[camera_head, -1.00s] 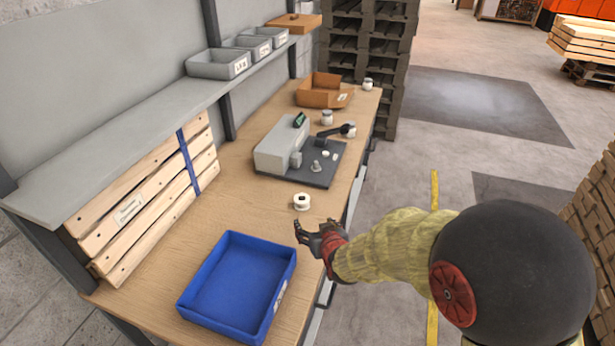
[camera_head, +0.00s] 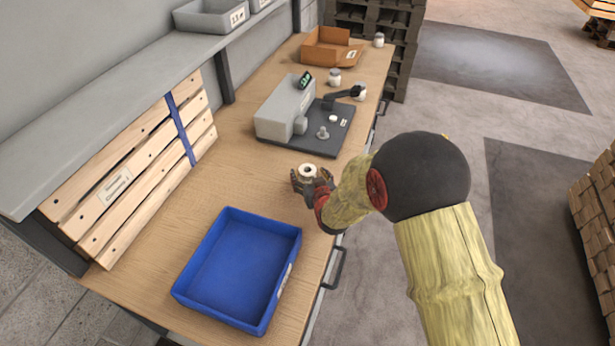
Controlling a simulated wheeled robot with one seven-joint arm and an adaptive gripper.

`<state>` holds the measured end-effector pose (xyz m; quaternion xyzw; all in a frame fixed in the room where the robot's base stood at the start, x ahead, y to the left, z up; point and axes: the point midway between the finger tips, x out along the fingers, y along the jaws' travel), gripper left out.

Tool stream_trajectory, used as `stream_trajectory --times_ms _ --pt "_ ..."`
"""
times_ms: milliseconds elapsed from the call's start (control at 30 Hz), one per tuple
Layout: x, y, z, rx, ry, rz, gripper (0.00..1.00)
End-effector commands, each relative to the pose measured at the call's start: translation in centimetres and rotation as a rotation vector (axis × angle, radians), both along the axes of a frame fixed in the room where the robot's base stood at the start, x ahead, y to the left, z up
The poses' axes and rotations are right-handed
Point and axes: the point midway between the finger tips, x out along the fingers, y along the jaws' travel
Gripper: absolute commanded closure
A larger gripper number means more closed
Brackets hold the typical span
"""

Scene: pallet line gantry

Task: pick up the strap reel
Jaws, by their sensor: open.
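The strap reel (camera_head: 307,170) is a small white spool with a dark centre hole. It sits on the wooden workbench between the blue tray and the grey machine. My gripper (camera_head: 306,181) is at the reel, with its dark fingers open around the near sides of it. The fingers partly hide the reel's lower part. I cannot tell whether the fingers touch it.
The blue tray (camera_head: 190,294) stands empty just in front of the reel. Behind the reel is a grey machine on a dark plate (camera_head: 318,143). Wooden slats (camera_head: 140,180) lean at the left. An orange-brown bin (camera_head: 327,48) and white jars (camera_head: 334,78) stand farther back.

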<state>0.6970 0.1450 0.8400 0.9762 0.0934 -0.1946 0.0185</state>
Motion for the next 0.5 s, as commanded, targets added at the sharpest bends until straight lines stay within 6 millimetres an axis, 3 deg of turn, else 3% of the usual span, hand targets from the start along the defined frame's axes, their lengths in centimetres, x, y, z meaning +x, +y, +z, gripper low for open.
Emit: stream_trajectory --times_ms 133,367,500 --pt "1.01 0.18 -0.45 0.0 -0.001 0.0 0.34" --pt "1.1 0.2 -0.34 0.0 -0.001 0.0 0.34" --pt "1.08 0.2 -0.36 0.0 0.0 0.0 0.42"
